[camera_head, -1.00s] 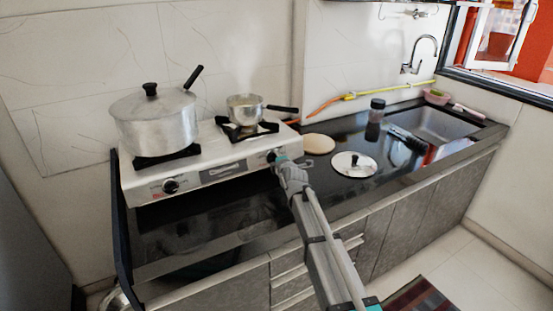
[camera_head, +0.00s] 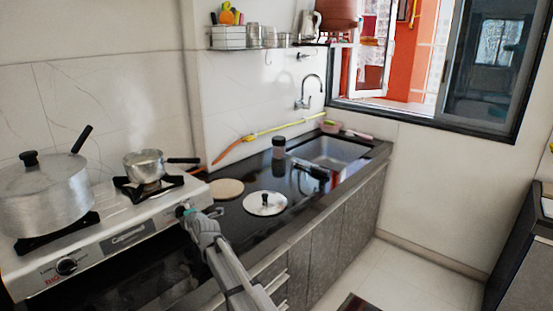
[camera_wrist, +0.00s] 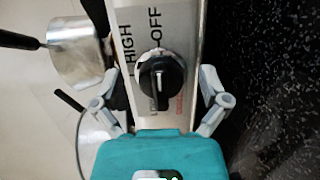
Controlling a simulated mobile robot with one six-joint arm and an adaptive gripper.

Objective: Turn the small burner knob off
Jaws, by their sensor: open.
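The small burner knob (camera_wrist: 160,77) is black and round, on the white front panel of the stove (camera_head: 125,232). In the wrist view, "OFF" is printed above it and "HIGH" to its upper left. A pale line runs roughly up and down on its face; I cannot tell which label it points to. My gripper (camera_wrist: 159,88) is open, with one finger on each side of the knob and gaps visible between. In the head view, my gripper (camera_head: 189,213) is at the right end of the stove front and mostly hides this knob.
A small steaming pan (camera_head: 144,164) sits on the right burner, and a large lidded pot (camera_head: 45,200) on the left. Another knob (camera_head: 66,265) is below the pot. A lid (camera_head: 265,203) and round board (camera_head: 227,188) lie on the counter near the sink (camera_head: 335,152).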

